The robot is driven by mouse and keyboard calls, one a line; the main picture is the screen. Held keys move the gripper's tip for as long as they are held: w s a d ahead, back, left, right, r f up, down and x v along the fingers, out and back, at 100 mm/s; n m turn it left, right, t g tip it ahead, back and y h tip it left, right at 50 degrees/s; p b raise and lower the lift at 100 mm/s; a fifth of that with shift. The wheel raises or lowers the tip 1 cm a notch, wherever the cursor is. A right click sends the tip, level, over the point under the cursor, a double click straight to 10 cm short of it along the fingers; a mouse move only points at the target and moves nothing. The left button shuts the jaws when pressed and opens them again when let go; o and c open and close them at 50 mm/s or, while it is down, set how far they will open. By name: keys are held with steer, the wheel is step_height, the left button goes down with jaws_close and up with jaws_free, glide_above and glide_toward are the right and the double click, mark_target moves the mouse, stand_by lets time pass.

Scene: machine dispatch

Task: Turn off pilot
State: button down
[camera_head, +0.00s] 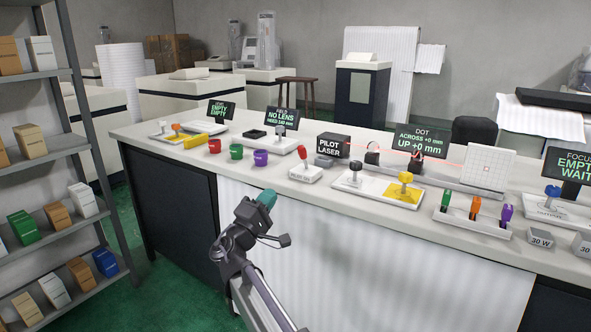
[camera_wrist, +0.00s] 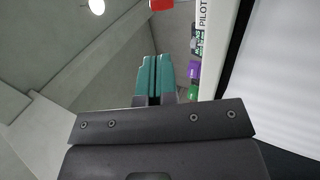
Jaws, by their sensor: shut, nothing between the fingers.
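The black box (camera_head: 333,145) labelled PILOT LASER stands on the bench, and a thin red beam runs right from its area. In front of it is a white switch base (camera_head: 306,174) with a red lever (camera_head: 303,153) standing up, leaning slightly left. The base's label is too small to read surely. My gripper (camera_head: 266,198) has teal fingers and is shut and empty, in front of the bench's front edge, below and left of the switch. In the wrist view the fingers (camera_wrist: 154,76) are together; a red piece (camera_wrist: 161,4), probably the lever, and a cut-off PILOT label (camera_wrist: 204,14) show beyond.
A plate with a black knob (camera_head: 354,165) and yellow block (camera_head: 405,190) lies right. A shelf (camera_head: 72,75) stands at left. The air before the bench is clear.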

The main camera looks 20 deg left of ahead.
mark_target(300, 155)
steer(key=shift+w, duration=0.15)
steer(key=p+x, duration=0.5)
steer(key=x, duration=0.8)
steer(key=shift+d+r+p, duration=0.1)
steer(key=shift+p, duration=0.3)
steer(key=shift+w+d, duration=0.1)
steer(key=shift+w, duration=0.25)
steer(key=shift+w+r, duration=0.1)
steer(key=shift+r, duration=0.05)
